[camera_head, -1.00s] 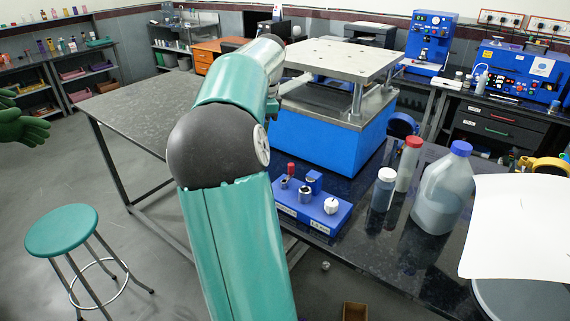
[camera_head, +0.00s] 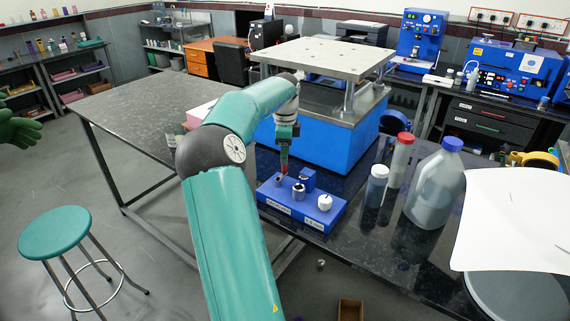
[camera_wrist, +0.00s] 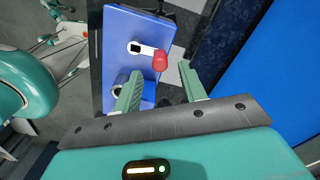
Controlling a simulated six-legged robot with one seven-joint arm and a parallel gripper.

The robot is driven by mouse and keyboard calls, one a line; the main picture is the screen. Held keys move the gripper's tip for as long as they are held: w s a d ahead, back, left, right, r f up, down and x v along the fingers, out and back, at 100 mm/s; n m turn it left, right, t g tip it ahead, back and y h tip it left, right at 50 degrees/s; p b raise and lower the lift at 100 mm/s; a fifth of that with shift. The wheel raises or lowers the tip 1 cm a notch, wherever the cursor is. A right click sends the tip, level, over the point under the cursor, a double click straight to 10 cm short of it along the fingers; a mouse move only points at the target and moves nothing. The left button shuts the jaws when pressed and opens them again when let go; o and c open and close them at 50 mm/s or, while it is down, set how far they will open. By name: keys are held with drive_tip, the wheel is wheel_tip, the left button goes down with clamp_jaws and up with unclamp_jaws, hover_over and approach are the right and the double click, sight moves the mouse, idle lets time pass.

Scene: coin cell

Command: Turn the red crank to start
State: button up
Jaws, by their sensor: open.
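The red crank has a red knob on a pale arm, fixed to a blue base (camera_head: 275,195). In the wrist view its red knob (camera_wrist: 160,61) stands just beyond my fingertips, roughly centred between them. The pale arm (camera_wrist: 144,49) runs left from the knob to a dark square hub on the base (camera_wrist: 118,20). My gripper (camera_wrist: 159,72) is open and empty, with its two green fingers on either side of the knob's line. In the head view my gripper (camera_head: 284,152) hangs over the left end of the base and partly hides the crank.
The base also carries a grey cylinder (camera_head: 299,192), a blue block (camera_head: 308,178) and a white knob (camera_head: 325,202). A blue press (camera_head: 300,138) stands close behind. Bottles (camera_head: 376,186) and a large jug (camera_head: 434,190) stand to the right on the dark table.

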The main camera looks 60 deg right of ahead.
wheel_tip(320, 180, down, 4)
drive_tip(key=shift+f, duration=0.25)
clamp_jaws()
drive_tip(key=shift+w, duration=0.1)
